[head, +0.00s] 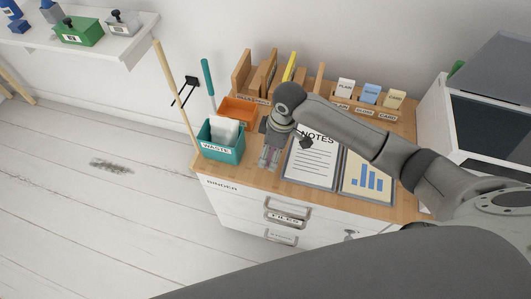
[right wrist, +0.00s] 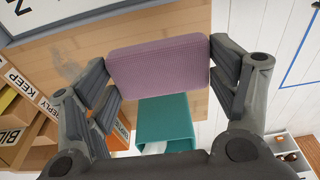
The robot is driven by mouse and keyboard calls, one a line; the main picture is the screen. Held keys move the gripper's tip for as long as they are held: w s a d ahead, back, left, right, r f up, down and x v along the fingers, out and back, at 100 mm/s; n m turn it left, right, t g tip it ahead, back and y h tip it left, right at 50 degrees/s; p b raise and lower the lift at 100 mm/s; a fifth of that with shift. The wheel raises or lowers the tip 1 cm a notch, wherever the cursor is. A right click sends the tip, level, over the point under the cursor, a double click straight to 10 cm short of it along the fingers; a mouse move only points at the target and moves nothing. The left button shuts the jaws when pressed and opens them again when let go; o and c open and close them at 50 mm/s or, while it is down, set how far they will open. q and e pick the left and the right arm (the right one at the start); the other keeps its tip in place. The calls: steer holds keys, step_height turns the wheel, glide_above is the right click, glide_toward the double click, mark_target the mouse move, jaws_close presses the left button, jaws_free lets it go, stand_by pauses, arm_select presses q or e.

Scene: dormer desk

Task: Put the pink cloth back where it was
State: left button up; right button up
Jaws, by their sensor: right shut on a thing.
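The pink cloth (right wrist: 158,66) shows in the right wrist view as a flat, mauve-pink pad with rounded corners. My right gripper (right wrist: 160,75) is shut on it, one finger at each short end. In the head view my right gripper (head: 269,158) points down over the left part of the desk, just right of the teal waste bin (head: 211,154). I cannot make out the cloth clearly there. In the right wrist view the bin (right wrist: 165,112) appears beyond the cloth's lower edge. My left gripper is not in view.
A notes sheet (head: 312,160) and a chart sheet (head: 367,178) lie right of the gripper. An orange tray (head: 238,108) and wooden file dividers (head: 268,70) stand behind. A dark smudge (right wrist: 70,62) marks the desk top (right wrist: 40,70). A wall shelf (head: 140,40) is at upper left.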

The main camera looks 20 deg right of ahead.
steer(key=w+f, duration=0.1)
steer(key=w+a+f, duration=0.1)
steer(key=f, duration=0.1)
steer(key=shift+w+f, duration=0.25)
steer(key=shift+w, duration=0.15)
steer(key=shift+f, duration=1.65)
steer(key=o, duration=0.9)
steer(key=shift+f, duration=0.15)
steer(key=r, duration=0.4)
steer(key=d+r, duration=0.1)
steer(key=r, duration=0.3)
steer(key=s+r, duration=0.1)
steer(key=r, duration=0.3)
steer(key=shift+d+r, duration=0.15)
steer(key=shift+d, duration=0.1)
